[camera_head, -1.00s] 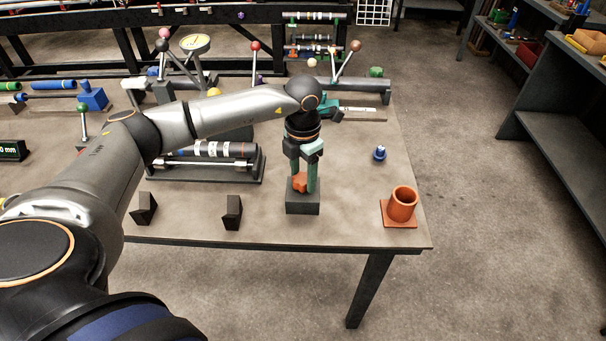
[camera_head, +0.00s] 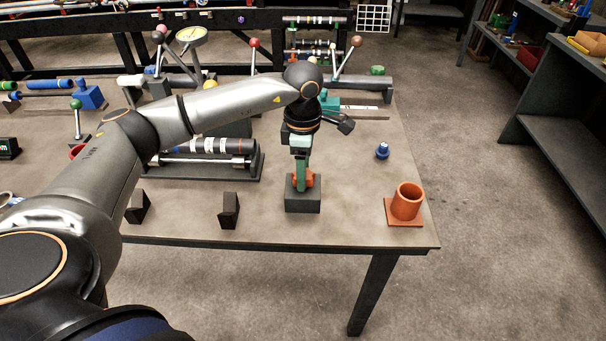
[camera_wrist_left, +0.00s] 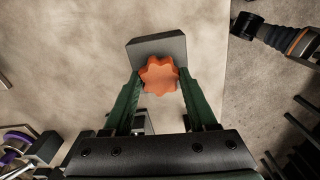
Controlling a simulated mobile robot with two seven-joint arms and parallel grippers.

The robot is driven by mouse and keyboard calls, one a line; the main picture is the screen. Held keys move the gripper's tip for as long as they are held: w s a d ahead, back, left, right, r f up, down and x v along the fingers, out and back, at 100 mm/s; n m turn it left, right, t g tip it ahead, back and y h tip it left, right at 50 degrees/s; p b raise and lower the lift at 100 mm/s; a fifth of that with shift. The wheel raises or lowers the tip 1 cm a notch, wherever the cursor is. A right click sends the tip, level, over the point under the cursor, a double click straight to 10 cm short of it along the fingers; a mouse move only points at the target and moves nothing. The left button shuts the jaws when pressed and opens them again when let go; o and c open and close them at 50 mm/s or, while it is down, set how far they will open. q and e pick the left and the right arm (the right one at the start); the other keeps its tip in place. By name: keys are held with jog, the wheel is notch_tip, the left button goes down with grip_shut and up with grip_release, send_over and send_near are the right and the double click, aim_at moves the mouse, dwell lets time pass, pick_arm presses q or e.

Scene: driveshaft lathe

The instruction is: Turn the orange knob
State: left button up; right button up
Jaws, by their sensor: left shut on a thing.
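The orange knob (camera_head: 311,180) is on a dark grey block (camera_head: 303,202) near the front of the table. In the left wrist view the knob (camera_wrist_left: 159,75) is star-shaped and lies between the two green fingers. My left gripper (camera_head: 302,181) points down from above and is shut on the knob. In the head view the green fingers are nearly in line, one in front of the other, and partly hide the knob. My right gripper does not show in the head view.
An orange cup on a square base (camera_head: 406,203) stands to the right, with a small blue part (camera_head: 382,151) behind it. Two black wedge blocks (camera_head: 229,210) (camera_head: 138,206) stand to the left. A rack with rods (camera_head: 205,165) lies behind them. Bare tabletop surrounds the grey block.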

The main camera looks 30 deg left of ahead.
pick_arm(q)
jog(key=m+b, duration=0.1)
jog(key=m, duration=0.3)
jog(key=shift+m+b, duration=0.3)
jog(key=shift+b, duration=0.05)
jog(key=m+b, duration=0.1)
jog(key=m, duration=0.3)
jog(key=shift+m, duration=0.3)
jog(key=o, duration=1.4)
jog(key=shift+c, duration=0.2)
notch_tip(320, 180, up, 13)
jog(key=shift+f, duration=0.2)
